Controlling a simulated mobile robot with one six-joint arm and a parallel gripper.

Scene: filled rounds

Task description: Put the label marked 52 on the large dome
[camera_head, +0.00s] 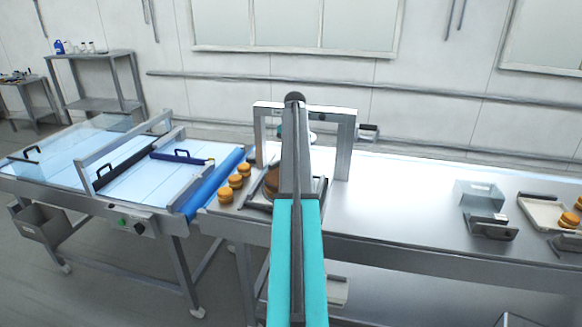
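My own arm rises through the middle of the view and covers much of the work spot behind it. My gripper cannot be made out; it is hidden behind the arm or out of view. A larger brown rounded thing (271,182) shows partly at the left edge of my arm, under a grey metal frame (344,150). It may be the large dome, but I cannot tell. No label and no number 52 can be read in this view.
Several small filled rounds (236,181) sit in a row left of my arm, beside a blue belt (212,185). A clear box (480,196) and a tray (540,212) with more rounds are at the right. The steel table (400,205) between is clear.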

